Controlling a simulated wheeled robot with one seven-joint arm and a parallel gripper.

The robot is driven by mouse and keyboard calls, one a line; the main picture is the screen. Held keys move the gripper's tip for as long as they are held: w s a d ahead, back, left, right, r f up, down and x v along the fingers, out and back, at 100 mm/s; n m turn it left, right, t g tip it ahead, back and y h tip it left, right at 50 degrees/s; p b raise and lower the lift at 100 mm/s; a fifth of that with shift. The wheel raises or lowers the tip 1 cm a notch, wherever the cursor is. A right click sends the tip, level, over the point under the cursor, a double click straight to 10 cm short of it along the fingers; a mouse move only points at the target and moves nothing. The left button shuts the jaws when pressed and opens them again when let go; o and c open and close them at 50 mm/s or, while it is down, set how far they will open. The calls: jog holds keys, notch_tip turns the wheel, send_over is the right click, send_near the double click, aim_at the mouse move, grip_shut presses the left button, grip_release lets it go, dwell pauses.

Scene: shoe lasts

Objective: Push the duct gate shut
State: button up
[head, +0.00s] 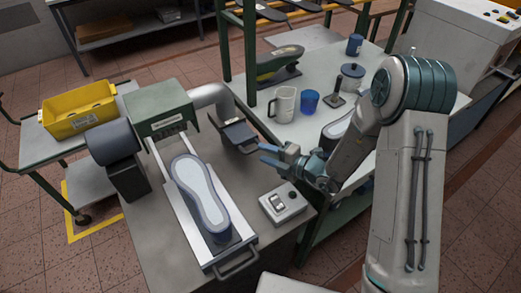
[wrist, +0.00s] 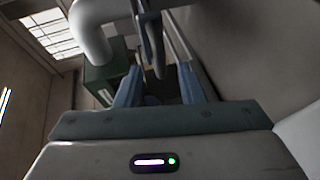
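The duct gate (head: 238,135) is a dark flat plate that sticks out beside the grey curved duct (head: 212,95) in the head view. The duct joins a green machine housing (head: 160,108). My gripper (head: 265,154), with blue fingers, is just to the right of and below the gate's near end. In the wrist view my gripper (wrist: 158,85) points up toward the duct (wrist: 92,30) and a narrow blue-grey upright piece, perhaps part of the gate. I cannot tell whether a finger touches the gate.
A shoe last form (head: 198,190) lies on the machine's slide. A switch box (head: 283,203) sits on the bench below my gripper. A yellow bin (head: 78,108) is at left.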

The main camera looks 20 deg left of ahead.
jog(key=shift+x, duration=1.45)
